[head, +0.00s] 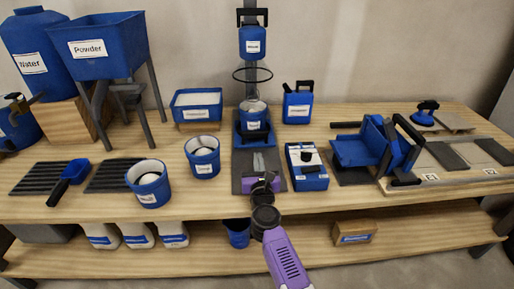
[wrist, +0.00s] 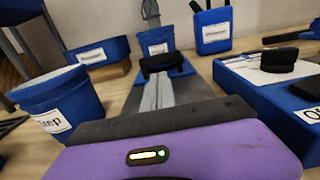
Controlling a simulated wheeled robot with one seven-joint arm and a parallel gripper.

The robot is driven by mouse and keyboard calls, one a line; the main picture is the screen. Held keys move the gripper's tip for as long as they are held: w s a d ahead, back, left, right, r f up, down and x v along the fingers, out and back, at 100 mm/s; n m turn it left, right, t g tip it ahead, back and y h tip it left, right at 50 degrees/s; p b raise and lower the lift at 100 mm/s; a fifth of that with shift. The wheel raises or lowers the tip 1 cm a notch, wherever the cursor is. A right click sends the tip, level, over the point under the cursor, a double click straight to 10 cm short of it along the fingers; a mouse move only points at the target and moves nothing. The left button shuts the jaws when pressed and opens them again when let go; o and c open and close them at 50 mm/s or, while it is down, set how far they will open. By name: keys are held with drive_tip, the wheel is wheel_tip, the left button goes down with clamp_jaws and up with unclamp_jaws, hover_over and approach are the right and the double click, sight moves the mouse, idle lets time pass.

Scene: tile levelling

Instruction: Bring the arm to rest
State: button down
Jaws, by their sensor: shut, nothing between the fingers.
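My arm's purple wrist (head: 262,185) reaches in over the front edge of the bench, in front of the mixing stand. My gripper (head: 258,160) points away toward the stand, above its dark base plate. In the wrist view the light grey fingers (wrist: 158,88) lie together with nothing between them. The gripper is shut and empty. The stand (head: 236,150) carries a blue labelled container (head: 252,112) with a black handle, just beyond the fingertips. Whether the fingers touch the plate is hard to tell.
A white-filled blue bucket (head: 202,157) stands left of the gripper and a blue boxed device (head: 306,167) stands right. A second bucket (head: 148,184) is at the front left. A blue angled holder (head: 362,148) and a tile board (head: 450,165) are at the right. A lower shelf (head: 200,240) runs below.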

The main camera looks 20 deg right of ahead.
drive_tip(key=shift+p+v, duration=0.35)
drive_tip(key=shift+v, duration=1.35)
drive_tip(key=shift+n, duration=0.4)
drive_tip(key=shift+r+n, duration=0.3)
drive_tip(key=shift+n, duration=0.3)
drive_tip(key=s+r+n+t+y, duration=0.25)
drive_tip(key=s+r+n, duration=0.5)
drive_tip(key=n, duration=0.75)
drive_tip(key=s+a+f+n+g+y, duration=0.1)
drive_tip(key=s+a+n+g+y, duration=0.15)
drive_tip(key=s+n, duration=1.45)
drive_tip(key=s+a+f+n+g+y, duration=0.1)
drive_tip(key=s+a+f+n+g, duration=0.35)
drive_tip(key=s, duration=2.55)
wheel_tip(320, 180, up, 19)
drive_tip(key=d+n+t+p, duration=0.1)
drive_tip(key=d+t+p, duration=0.1)
drive_tip(key=p, duration=1.4)
